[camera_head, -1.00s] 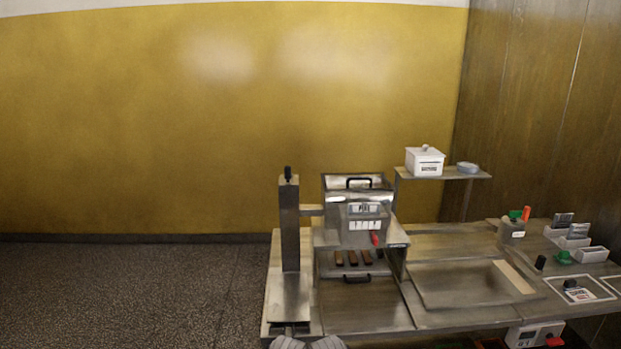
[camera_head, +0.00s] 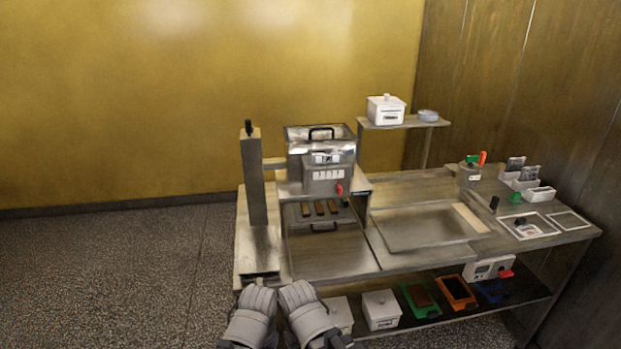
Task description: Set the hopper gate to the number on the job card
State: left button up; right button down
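The hopper machine (camera_head: 319,142) stands on the steel bench, with a black handle on its lid. On its front is a pale scale plate (camera_head: 328,174) with several marks too small to read. A red knob or lever (camera_head: 339,188) sits at the scale's lower right. Which part is the gate, and its setting, cannot be told. Small cards (camera_head: 515,164) stand in holders at the right; I cannot tell which is the job card. My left gripper (camera_head: 258,293) and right gripper (camera_head: 297,291) are side by side at the bench's front edge, below the machine. Their fingers are not clear.
Dark bars (camera_head: 320,208) lie under the machine. A steel tray (camera_head: 415,229) is to its right. A white box (camera_head: 386,110) stands on a raised shelf. Lidded white boxes (camera_head: 381,309) and coloured trays (camera_head: 456,291) are on the lower shelf. Open floor lies left.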

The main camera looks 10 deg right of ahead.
aim_at(336, 185)
jog(key=l+z, duration=0.35)
jog(key=i+l+z, duration=0.2)
jog(key=l+z, duration=0.15)
jog(key=i+l+z, duration=0.15)
jog(key=l+z, duration=0.2)
jog(key=i+l+z, duration=0.15)
jog(key=z, duration=0.25)
jog(key=u, duration=1.8)
jog(key=k+l, duration=0.05)
